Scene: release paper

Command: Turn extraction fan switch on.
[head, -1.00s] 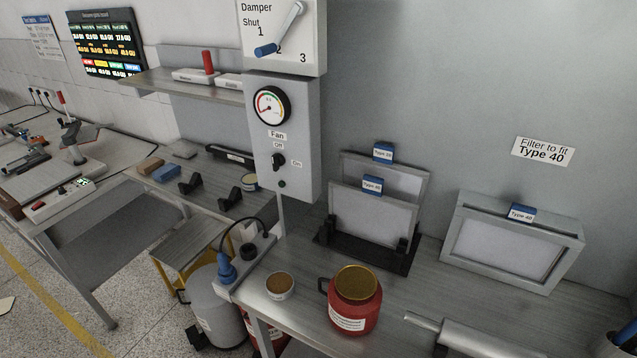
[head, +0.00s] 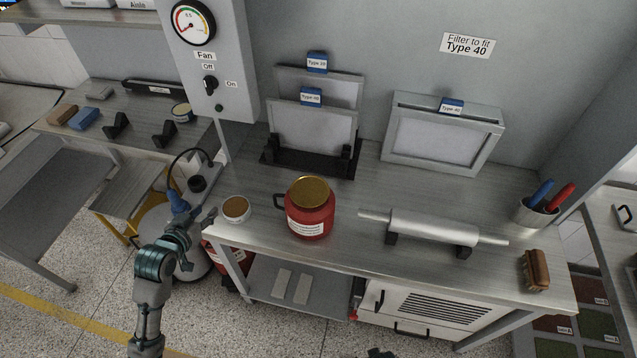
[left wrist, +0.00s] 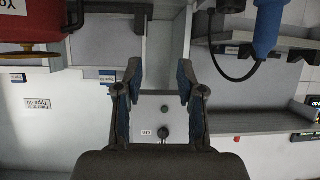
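The fan switch (head: 209,84) is a black knob on the grey wall box (head: 238,60), between the labels Off and On. Its lever looks upright, towards Off. A small green lamp (head: 219,107) sits below it. My left gripper (head: 199,240) is low in front of the bench's left end, well below and apart from the switch. The left wrist view is upside down; there the left gripper (left wrist: 160,80) is open and empty, with the switch (left wrist: 165,131) visible beyond, between its fingers. A dark tip at the head view's bottom edge may be my right gripper (head: 380,353).
A red jar (head: 310,212) and a small round tin (head: 236,208) stand near the bench's left front. A blue plug (head: 178,202) with a cable is close to the left gripper. Filters (head: 312,130) stand behind, and a metal cylinder (head: 434,228) lies to the right.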

